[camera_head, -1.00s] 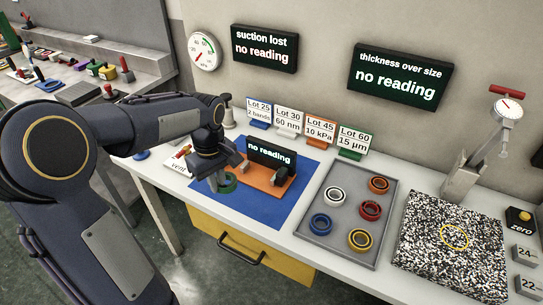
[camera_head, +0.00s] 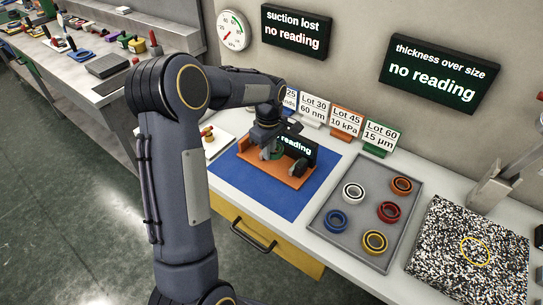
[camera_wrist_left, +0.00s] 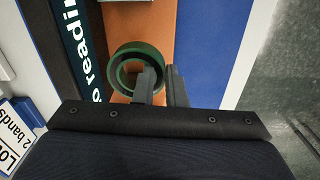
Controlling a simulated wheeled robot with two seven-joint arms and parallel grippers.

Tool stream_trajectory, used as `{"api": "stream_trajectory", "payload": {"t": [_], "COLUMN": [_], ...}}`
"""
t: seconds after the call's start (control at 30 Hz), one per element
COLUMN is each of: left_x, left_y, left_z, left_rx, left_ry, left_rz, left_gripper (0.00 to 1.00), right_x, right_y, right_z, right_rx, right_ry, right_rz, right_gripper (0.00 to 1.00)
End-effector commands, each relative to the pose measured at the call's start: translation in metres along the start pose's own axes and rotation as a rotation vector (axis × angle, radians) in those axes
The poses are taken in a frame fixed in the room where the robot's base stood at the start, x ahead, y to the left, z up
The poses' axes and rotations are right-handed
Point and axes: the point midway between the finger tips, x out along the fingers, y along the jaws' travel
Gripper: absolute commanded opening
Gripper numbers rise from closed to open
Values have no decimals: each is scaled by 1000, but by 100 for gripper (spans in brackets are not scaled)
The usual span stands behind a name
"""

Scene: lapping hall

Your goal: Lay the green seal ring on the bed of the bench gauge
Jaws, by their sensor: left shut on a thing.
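The green seal ring (camera_wrist_left: 119,78) is between the fingers of my left gripper (camera_wrist_left: 165,85) in the left wrist view, one finger inside the ring and one outside. The ring is over the orange bed (camera_wrist_left: 150,18) of the bench gauge; I cannot tell whether it touches. In the head view my left gripper (camera_head: 268,153) is above the orange bed (camera_head: 283,178), in front of the gauge's black display, and mostly hides the ring. The bench gauge stands on a blue mat (camera_head: 240,186). My right gripper is not in view.
A grey tray (camera_head: 335,243) to the right holds several rings in white, orange, red, blue and yellow. Lot cards (camera_head: 347,121) stand behind the gauge. A speckled plate (camera_head: 450,235) with a yellow circle lies further right. The mat's front part is clear.

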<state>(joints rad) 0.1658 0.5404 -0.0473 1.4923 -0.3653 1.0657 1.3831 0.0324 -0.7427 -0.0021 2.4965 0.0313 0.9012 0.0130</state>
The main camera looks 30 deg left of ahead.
Motion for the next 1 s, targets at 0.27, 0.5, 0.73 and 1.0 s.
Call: {"api": "stream_trajectory", "payload": {"t": [0.27,0.5,0.73,1.0], "left_x": [21,42,44,45], "left_y": [10,10,10,10], "left_z": [1,1,1,1], "left_rx": [1,1,1,1], "left_ry": [-1,0,0,0], "left_rz": [-2,2,1,1], "left_gripper": [0,0,0,33], "right_x": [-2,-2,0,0], "right_y": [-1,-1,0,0], "right_z": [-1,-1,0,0], "right_rx": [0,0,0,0], "right_ry": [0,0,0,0], "right_rz": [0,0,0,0], "right_gripper": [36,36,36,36]}}
